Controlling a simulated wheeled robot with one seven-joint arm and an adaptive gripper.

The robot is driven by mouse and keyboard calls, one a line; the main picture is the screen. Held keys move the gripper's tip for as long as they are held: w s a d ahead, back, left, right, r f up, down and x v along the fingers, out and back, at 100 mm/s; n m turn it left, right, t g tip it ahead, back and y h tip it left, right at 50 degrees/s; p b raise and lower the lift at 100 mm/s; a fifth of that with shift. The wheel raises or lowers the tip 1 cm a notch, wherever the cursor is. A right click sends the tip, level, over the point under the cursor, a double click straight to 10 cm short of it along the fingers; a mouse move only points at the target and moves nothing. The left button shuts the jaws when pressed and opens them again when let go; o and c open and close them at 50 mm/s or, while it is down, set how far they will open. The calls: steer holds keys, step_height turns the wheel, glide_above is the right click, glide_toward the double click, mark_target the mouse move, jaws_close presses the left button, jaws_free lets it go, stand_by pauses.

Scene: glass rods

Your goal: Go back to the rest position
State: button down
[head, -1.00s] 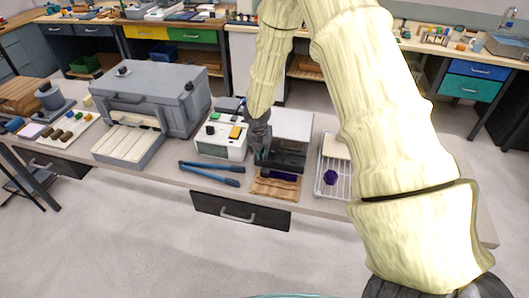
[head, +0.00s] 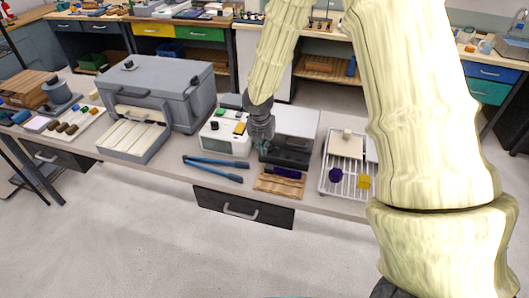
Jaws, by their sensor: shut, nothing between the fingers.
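My gripper (head: 262,148) is dark grey, points down and is shut and empty. In the head view it is between the white instrument (head: 225,133) with buttons and the white-and-grey box (head: 296,135), overlapping the box's left front. Whether it touches either one cannot be told. My pale arm reaches in from the right and hides part of the room behind. A dark purple rod (head: 287,172) lies on a wooden rack (head: 280,187) just in front of the box, apart from my fingertips.
Blue-handled tongs (head: 213,163) lie left of the rack. A grey furnace (head: 165,90) stands further left. A wire tray (head: 326,186) at right carries a purple piece (head: 335,175), a yellow piece (head: 363,181) and a pale block (head: 346,144). The bench front edge is clear.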

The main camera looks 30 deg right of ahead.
steer(key=shift+b+v, duration=0.3)
steer(key=shift+v, duration=1.4)
